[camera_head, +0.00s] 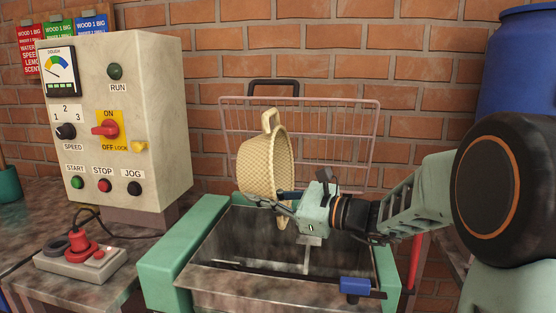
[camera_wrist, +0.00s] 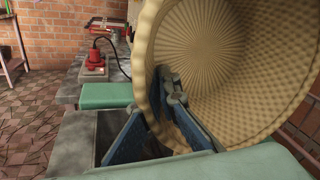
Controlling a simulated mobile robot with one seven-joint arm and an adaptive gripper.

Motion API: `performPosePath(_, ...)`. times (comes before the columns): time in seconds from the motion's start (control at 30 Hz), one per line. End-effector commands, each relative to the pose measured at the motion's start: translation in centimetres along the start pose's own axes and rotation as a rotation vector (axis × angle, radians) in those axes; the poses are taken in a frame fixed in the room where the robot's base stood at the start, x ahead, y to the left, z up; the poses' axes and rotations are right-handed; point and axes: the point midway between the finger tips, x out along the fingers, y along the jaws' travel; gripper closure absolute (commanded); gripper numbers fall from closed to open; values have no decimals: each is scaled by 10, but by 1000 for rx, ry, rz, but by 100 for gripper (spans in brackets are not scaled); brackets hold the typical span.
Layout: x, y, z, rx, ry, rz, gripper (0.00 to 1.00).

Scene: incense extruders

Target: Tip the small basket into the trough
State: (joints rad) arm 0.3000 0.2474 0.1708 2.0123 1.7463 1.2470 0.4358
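The small basket (camera_head: 264,163) is pale woven wicker with a looped handle on top. It is tipped on its side above the back of the trough (camera_head: 240,239), its mouth turned to the right in the head view. The wrist view shows the inside of the basket (camera_wrist: 225,60); the visible part looks empty. My gripper (camera_head: 286,203) holds the basket's lower rim, one blue-padded finger inside and one outside in the wrist view (camera_wrist: 160,125). The trough is a dark metal hopper between green sides, with a shaft in it. No contents are distinguishable in its visible part.
A control box (camera_head: 115,120) and a red plug on a grey socket block (camera_head: 82,258) stand at the left. A wire rack (camera_head: 340,125) stands behind the trough against the brick wall. A blue-gripped lever (camera_head: 355,286) crosses the trough's front. A blue barrel (camera_head: 520,70) is at the right.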

Motion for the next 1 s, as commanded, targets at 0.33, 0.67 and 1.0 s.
performPosePath(0.33,6,-2,11,-41,126,57,100)
performPosePath(0.67,12,-2,14,-91,284,125,100)
performPosePath(1.0,16,1,10,-123,386,169,100)
